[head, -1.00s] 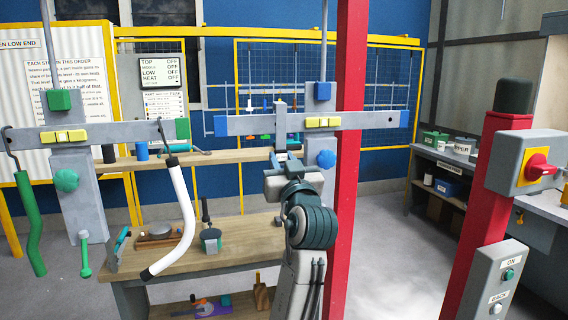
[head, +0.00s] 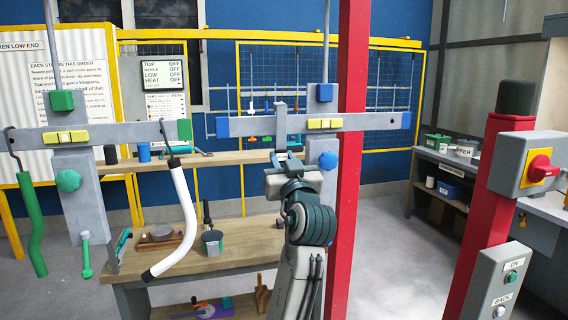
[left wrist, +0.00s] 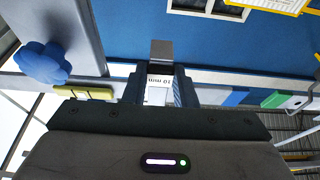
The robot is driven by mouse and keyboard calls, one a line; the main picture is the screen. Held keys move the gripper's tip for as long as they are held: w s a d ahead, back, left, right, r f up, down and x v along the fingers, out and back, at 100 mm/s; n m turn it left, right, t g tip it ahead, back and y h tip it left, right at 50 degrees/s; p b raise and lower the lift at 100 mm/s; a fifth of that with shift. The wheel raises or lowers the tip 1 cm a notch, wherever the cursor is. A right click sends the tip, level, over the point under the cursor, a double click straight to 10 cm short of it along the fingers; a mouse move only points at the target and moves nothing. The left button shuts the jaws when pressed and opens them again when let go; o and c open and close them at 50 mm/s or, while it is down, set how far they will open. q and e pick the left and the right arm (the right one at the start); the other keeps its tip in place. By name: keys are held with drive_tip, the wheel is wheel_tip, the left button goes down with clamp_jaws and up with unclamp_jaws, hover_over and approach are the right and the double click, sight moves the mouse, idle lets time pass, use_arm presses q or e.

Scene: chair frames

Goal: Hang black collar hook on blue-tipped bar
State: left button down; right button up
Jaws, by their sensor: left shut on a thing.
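The blue-tipped bar (head: 370,122) is a long grey beam, level, with a blue left end and a yellow level on it. My left gripper (head: 287,160) is just below and in front of this bar, left of its post. It is shut on a grey piece (head: 280,124) that stands up across the bar; the left wrist view shows a grey piece marked "10 mm" (left wrist: 160,80) between the fingers. I cannot tell whether it touches the bar. A white bent tube (head: 185,210) with a black collar and hook (head: 167,140) hangs near the green-tipped bar (head: 115,133). My right gripper is out of view.
A green tube (head: 32,225) hangs by a black hook at the far left. A red post (head: 348,200) stands right behind the blue-tipped bar. A wooden bench (head: 235,247) with tools is below. A red-knobbed switch box (head: 525,165) is at the right.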

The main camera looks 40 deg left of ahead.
use_arm(q)
drive_tip(key=shift+w+a, duration=0.2)
idle(0.5)
drive_tip(key=shift+w+a, duration=0.3)
drive_tip(key=shift+a, duration=0.1)
drive_tip(key=shift+f+b, duration=1.2)
drive_tip(key=shift+b, duration=0.1)
idle(0.4)
drive_tip(key=c, duration=1.1)
unclamp_jaws()
